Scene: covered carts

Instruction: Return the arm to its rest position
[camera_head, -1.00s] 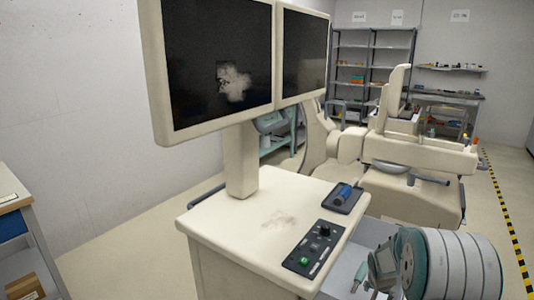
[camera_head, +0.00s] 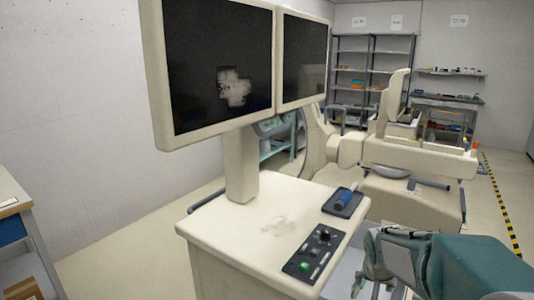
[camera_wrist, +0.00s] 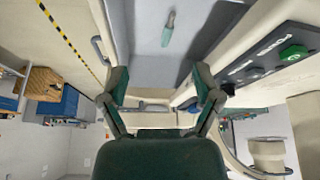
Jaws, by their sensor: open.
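My gripper (camera_head: 372,268) is at the lower right of the head view, beside the right side of the cream cart (camera_head: 235,228) and close to its control panel. In the wrist view my gripper (camera_wrist: 160,88) has its two green fingers spread wide with nothing between them. My teal and grey arm reaches in from the right edge of the head view.
Two dark monitors (camera_head: 215,70) stand on the cart. A control panel (camera_head: 313,250) and a blue cylinder on a dark pad (camera_head: 343,201) sit on top. A teal-handled tool (camera_wrist: 168,32) lies on a grey surface. A cream machine (camera_head: 420,155) stands behind.

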